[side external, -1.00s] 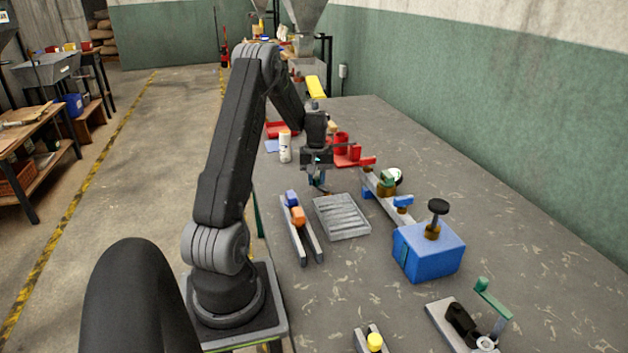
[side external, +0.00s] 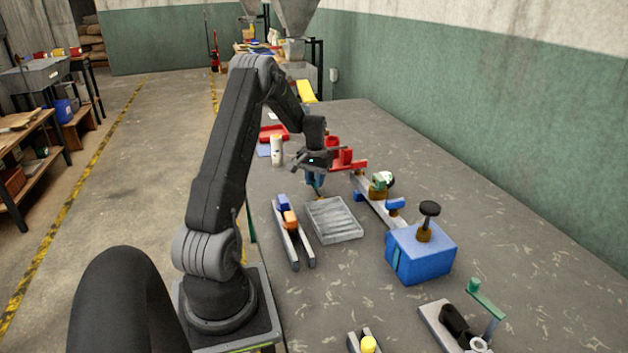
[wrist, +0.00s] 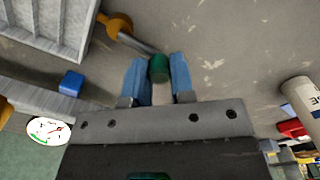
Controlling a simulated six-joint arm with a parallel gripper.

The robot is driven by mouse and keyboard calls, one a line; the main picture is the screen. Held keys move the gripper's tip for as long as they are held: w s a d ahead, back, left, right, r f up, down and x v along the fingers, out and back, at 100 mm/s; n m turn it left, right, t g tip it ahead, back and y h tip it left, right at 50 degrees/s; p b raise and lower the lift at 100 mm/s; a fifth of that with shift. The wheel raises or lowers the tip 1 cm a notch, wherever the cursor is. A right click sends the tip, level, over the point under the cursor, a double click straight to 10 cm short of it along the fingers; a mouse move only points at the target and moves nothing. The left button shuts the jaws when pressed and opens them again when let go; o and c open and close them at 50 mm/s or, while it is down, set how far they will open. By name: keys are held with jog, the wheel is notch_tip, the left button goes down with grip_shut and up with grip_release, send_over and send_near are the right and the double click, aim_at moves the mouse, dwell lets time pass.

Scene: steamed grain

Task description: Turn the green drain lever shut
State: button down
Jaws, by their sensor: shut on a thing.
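The green drain lever shows in the wrist view as a green grip (wrist: 158,68) on a metal rod, which runs to a brass-coloured valve part (wrist: 117,25). My gripper (wrist: 158,78) has its blue fingers on either side of the green grip and is shut on it. In the side external view my gripper (side external: 315,184) is low over the bench, just behind the grated tray. The lever is mostly hidden there by the gripper and wrist.
A grated metal tray (side external: 333,220) lies close in front of my gripper. A pipe with a white gauge (side external: 387,179) runs to the right, towards a blue box (side external: 421,255) with a black knob. A white cylinder (side external: 277,150) stands behind left. A green-handled crank (side external: 486,299) is at front right.

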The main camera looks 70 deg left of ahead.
dwell(0.3)
jog(key=c, duration=1)
grip_release()
jog(key=shift+o, duration=0.2)
jog(key=shift+r, duration=0.1)
notch_tip(320, 180, up, 14)
